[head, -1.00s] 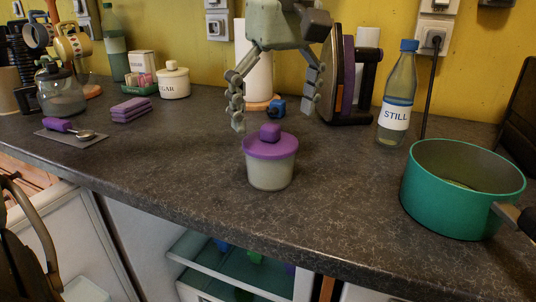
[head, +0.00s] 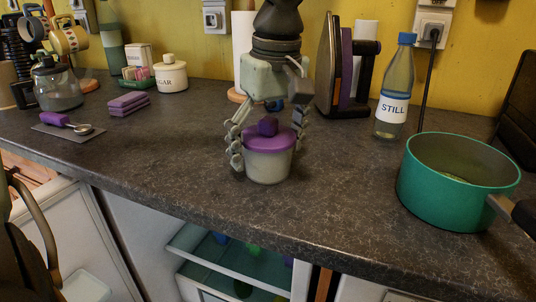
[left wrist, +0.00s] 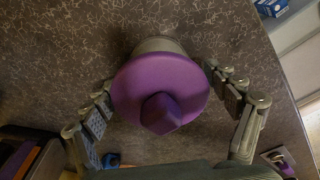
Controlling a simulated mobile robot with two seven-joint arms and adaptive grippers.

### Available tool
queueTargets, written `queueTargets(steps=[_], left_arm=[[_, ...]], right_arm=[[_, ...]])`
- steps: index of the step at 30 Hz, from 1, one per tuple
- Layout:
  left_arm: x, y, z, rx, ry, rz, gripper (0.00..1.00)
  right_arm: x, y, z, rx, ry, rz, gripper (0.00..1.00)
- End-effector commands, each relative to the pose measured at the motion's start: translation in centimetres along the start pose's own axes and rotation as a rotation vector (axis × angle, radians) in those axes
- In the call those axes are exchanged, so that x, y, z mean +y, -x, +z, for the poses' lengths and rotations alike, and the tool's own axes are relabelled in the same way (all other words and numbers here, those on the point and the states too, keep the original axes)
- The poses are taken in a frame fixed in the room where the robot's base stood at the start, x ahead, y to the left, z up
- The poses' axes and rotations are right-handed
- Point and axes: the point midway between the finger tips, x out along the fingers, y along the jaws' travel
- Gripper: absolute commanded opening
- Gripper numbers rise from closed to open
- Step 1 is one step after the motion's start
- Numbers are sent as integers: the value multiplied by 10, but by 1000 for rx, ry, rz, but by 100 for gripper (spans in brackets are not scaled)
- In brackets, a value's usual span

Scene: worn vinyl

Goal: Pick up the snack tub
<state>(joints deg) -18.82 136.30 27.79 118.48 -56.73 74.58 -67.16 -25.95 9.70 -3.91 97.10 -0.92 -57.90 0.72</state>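The snack tub (head: 268,168) is a pale, cloudy round tub with a purple lid and a purple knob. It stands upright on the dark worktop, close to the front edge. My left gripper (head: 268,148) has come down from above with one finger on each side of the tub. The gripper is open, and the tub's lower body is mostly hidden there under the lid. My right gripper is not in view.
A green pot (head: 455,187) and a water bottle (head: 393,98) stand to the right. An iron (head: 330,75) is behind the gripper. A sugar jar (head: 171,76), purple sponges (head: 128,104) and a spoon (head: 70,124) are at left. The worktop (head: 185,150) left of the tub is clear.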

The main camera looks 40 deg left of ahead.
Motion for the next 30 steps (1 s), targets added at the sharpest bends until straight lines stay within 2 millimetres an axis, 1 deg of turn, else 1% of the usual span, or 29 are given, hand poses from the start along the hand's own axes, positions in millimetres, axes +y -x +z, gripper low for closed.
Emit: queueTargets(steps=[1,2,13,25,28,30], left_arm=[[0,0,0,0,0,0,75],[0,0,0,0,0,0,71],[0,0,0,0,0,0,26],[0,2,0,1,0,1,25],[1,12,-2,2,2,5,25],[2,24,-3,2,2,7,25]], right_arm=[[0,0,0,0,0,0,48],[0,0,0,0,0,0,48],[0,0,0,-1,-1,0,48],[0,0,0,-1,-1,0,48],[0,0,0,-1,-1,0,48],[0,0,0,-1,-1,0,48]])
